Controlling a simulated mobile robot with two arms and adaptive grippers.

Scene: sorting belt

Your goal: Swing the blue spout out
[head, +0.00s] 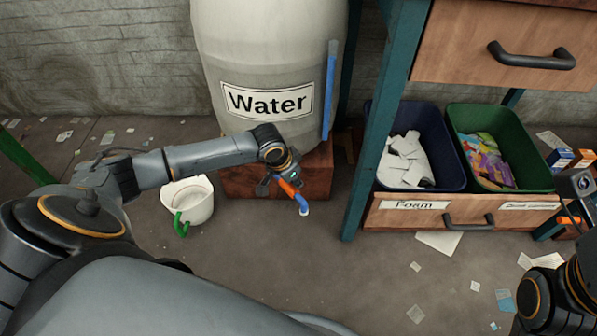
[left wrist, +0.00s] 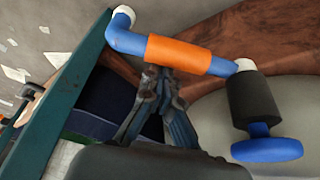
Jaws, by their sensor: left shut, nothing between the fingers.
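The blue spout (head: 302,202) with its orange sleeve (head: 288,187) and white tip sticks out low in front of the water barrel (head: 270,50). In the left wrist view the spout (left wrist: 125,38) runs across the top, with the orange sleeve (left wrist: 193,55) mid-length. It joins a black tap body (left wrist: 252,100) with a blue knob (left wrist: 268,149). My left gripper (head: 273,184) is shut and empty beside the sleeve. Its fingertips (left wrist: 158,75) overlap the sleeve's lower edge in that view; contact is unclear. My right gripper (head: 574,200) is partly in view at the right edge, its fingers unclear.
The barrel stands on a wooden block (head: 250,181). A white bucket with a green handle (head: 190,203) is on the floor left of it. A teal post (head: 372,150) and the blue bin (head: 450,155) stand right of the spout. Scraps litter the floor.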

